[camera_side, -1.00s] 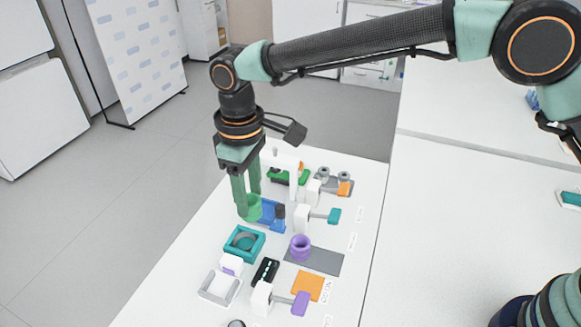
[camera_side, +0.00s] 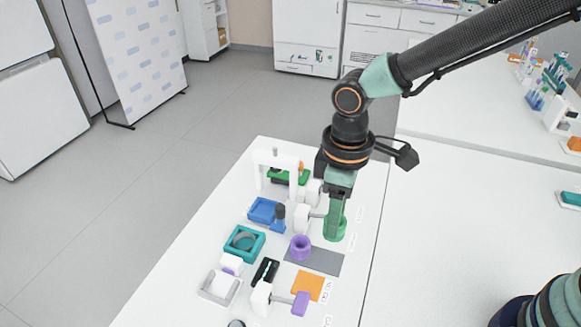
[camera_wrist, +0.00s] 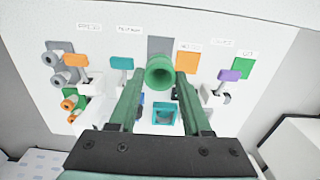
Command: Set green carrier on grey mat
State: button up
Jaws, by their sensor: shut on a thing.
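My gripper (camera_side: 336,231) is shut on the green carrier (camera_side: 342,232), a round hollow piece with a flared rim. In the wrist view the green carrier (camera_wrist: 160,72) sits between the two fingertips. The grey mat (camera_side: 325,263) lies on the table below and slightly left of it in the side view. A purple carrier (camera_side: 300,247) stands upright on the mat's left part. In the wrist view part of the grey mat (camera_wrist: 160,44) shows behind the green carrier. I cannot tell the carrier's exact height.
A teal square holder (camera_side: 244,243) and a blue holder (camera_side: 262,210) stand left of the mat. A black piece (camera_side: 265,271), an orange mat (camera_side: 308,285) and a purple-handled part (camera_side: 301,303) lie nearer the camera. A white arch (camera_side: 275,158) stands at the back. The mat's right part is bare.

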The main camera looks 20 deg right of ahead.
jog(key=shift+f, duration=4.35)
jog(key=shift+f, duration=0.1)
jog(key=o, duration=1.1)
notch_tip(320, 180, up, 12)
jog(key=shift+r, duration=0.1)
